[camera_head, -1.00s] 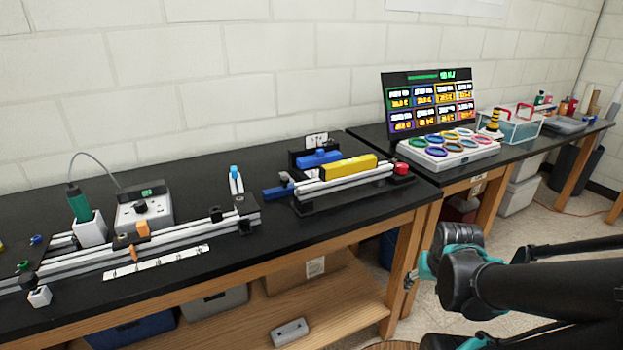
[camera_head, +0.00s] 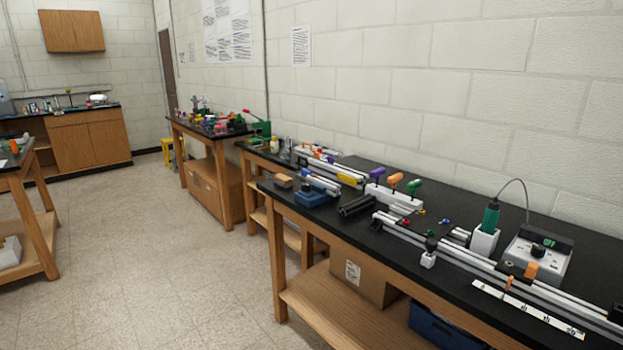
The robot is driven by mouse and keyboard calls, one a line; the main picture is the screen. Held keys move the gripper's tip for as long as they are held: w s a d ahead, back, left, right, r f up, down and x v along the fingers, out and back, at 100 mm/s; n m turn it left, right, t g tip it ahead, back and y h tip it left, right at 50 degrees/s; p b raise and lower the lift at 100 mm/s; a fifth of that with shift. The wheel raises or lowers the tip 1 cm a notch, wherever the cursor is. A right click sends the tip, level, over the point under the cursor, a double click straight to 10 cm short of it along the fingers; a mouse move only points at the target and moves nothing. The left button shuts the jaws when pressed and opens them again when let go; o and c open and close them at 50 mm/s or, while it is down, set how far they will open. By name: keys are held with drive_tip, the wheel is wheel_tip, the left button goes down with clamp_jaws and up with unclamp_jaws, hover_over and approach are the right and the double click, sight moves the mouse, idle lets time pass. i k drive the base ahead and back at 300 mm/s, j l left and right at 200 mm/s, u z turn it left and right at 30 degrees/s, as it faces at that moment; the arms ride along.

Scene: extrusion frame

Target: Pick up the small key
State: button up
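A white rack (camera_head: 392,197) on the black-topped bench holds upright tools with a purple handle (camera_head: 377,173), an orange handle (camera_head: 396,180) and a green handle (camera_head: 414,185). They look like handled keys, but I cannot tell from here which one is the small key. Their shafts are too small to make out. My gripper and arm are not in view.
The black bench (camera_head: 347,229) runs along the wall at right. It carries aluminium rails (camera_head: 453,253), a green-handled tool in a white holder (camera_head: 484,241), a grey control box (camera_head: 538,255) and a blue block (camera_head: 313,199). Open tiled floor (camera_head: 150,260) lies left.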

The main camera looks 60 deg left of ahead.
sight(376, 174)
drive_tip(key=u, duration=1.85)
